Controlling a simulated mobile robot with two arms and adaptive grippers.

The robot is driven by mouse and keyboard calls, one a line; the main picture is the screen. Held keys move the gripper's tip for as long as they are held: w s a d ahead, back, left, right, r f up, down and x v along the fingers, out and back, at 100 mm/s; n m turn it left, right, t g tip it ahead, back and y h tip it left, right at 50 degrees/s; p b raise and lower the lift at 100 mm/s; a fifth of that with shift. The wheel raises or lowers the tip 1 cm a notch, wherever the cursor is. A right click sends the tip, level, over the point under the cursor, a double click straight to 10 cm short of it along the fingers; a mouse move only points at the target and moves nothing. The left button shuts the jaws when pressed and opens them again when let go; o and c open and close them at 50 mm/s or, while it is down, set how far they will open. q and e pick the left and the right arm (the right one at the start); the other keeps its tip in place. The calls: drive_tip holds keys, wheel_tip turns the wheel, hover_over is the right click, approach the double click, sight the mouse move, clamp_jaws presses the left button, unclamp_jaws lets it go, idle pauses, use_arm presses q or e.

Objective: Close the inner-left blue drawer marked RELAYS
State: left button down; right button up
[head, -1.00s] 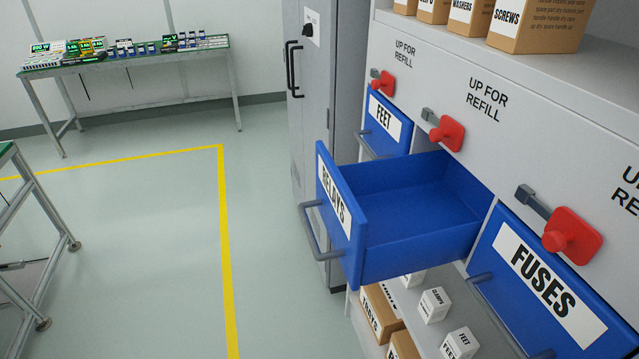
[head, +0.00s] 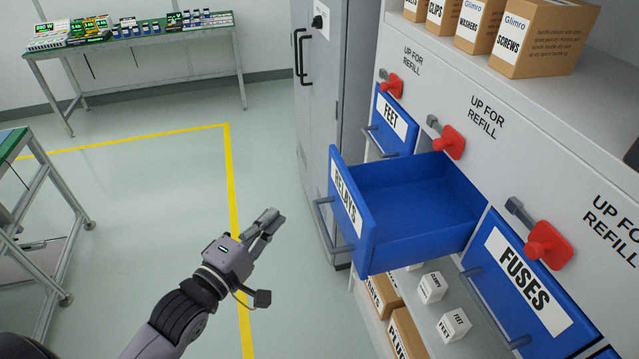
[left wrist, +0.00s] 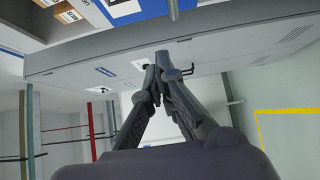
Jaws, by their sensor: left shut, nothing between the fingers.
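The blue RELAYS drawer (head: 365,228) is pulled out of the grey cabinet and looks empty in the head view. Its grey bar handle (head: 331,226) is on the front panel. My left gripper (head: 272,217) is shut and empty, in the air to the left of the drawer front, apart from the handle. In the left wrist view its closed fingers (left wrist: 160,62) point toward a grey surface. My right gripper is not in view.
The FEET drawer (head: 391,122) and FUSES drawer (head: 523,283) sit closed beside it. Red knobs (head: 453,141) are on the cabinet face above. Small boxes (head: 432,287) stand on the shelf below. The floor (head: 150,210) at left is clear, with a table (head: 126,38) behind.

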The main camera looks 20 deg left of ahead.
use_arm(q)
drive_tip(key=w+d+p, duration=0.4)
drive_tip(key=w+d, duration=0.1)
drive_tip(key=w, duration=0.6)
drive_tip(key=shift+w, duration=0.25)
drive_tip(key=shift+f, duration=0.1)
drive_tip(key=shift+w, duration=0.1)
